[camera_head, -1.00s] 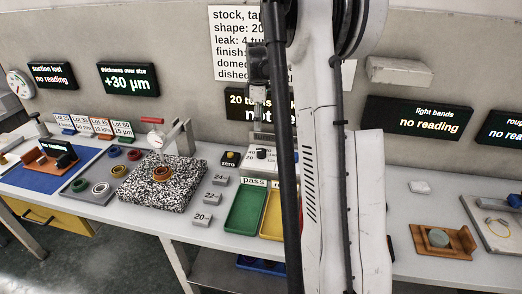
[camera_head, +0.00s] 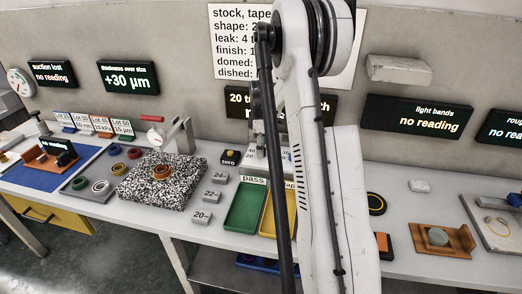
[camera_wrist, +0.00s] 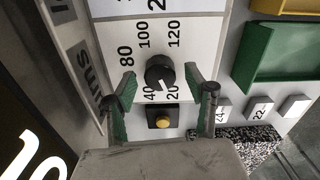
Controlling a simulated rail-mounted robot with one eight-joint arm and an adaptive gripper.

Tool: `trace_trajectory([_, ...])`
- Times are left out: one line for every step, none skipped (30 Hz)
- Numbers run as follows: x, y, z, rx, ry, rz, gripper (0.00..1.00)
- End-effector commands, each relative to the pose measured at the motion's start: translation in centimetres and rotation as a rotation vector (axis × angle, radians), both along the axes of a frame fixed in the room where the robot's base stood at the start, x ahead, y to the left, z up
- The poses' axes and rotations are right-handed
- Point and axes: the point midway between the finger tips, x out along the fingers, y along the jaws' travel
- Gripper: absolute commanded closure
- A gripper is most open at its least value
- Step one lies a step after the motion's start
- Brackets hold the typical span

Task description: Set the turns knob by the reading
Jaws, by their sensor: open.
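The turns knob (camera_wrist: 160,72) is black and round on a white dial plate (camera_wrist: 203,38) marked 20, 40, 80, 100 and 120. Its white pointer mark faces the side of the 20 and 40 marks, seemingly between them. My gripper (camera_wrist: 159,77) is open, its green-padded fingers on either side of the knob with gaps; I cannot tell their height above the plate. In the head view, my arm hides the knob and much of the dial box. The thickness display (camera_head: 128,78) reads "over size +30 µm".
A yellow zero button (camera_wrist: 162,122) sits beside the dial, between my fingers' bases. A green pass tray (camera_head: 245,208), a yellow tray (camera_head: 278,214) and grey blocks (camera_head: 213,197) stand nearby. A granite plate (camera_head: 150,190) carries a ring. A partly hidden "20 turns" display (camera_head: 238,104) hangs behind.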

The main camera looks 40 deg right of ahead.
Motion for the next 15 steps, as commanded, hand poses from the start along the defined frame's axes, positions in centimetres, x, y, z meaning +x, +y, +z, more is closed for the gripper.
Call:
trace_trajectory([0.01, -0.01, -0.44, 0.000, 0.000, 0.000, 0.50])
trace_trajectory([0.00, 0.00, -0.64, 0.000, 0.000, 0.000, 0.50])
trace_trajectory([-0.01, 0.01, -0.87, 0.000, 0.000, 0.000, 0.50])
trace_trajectory([-0.01, 0.01, -1.01, 0.000, 0.000, 0.000, 0.50])
trace_trajectory([-0.01, 0.01, -1.11, 0.000, 0.000, 0.000, 0.50])
trace_trajectory([-0.01, 0.01, -1.21, 0.000, 0.000, 0.000, 0.50])
trace_trajectory([-0.01, 0.01, -1.25, 0.000, 0.000, 0.000, 0.50])
trace_trajectory([-0.01, 0.01, -1.27, 0.000, 0.000, 0.000, 0.50])
trace_trajectory([-0.01, 0.01, -1.28, 0.000, 0.000, 0.000, 0.50])
trace_trajectory([-0.01, 0.01, -1.28, 0.000, 0.000, 0.000, 0.50])
trace_trajectory([-0.01, 0.01, -1.27, 0.000, 0.000, 0.000, 0.50])
trace_trajectory([-0.01, 0.01, -1.27, 0.000, 0.000, 0.000, 0.50])
trace_trajectory([-0.01, 0.01, -1.26, 0.000, 0.000, 0.000, 0.50])
trace_trajectory([-0.01, 0.01, -1.26, 0.000, 0.000, 0.000, 0.50])
trace_trajectory([-0.01, 0.01, -1.25, 0.000, 0.000, 0.000, 0.56])
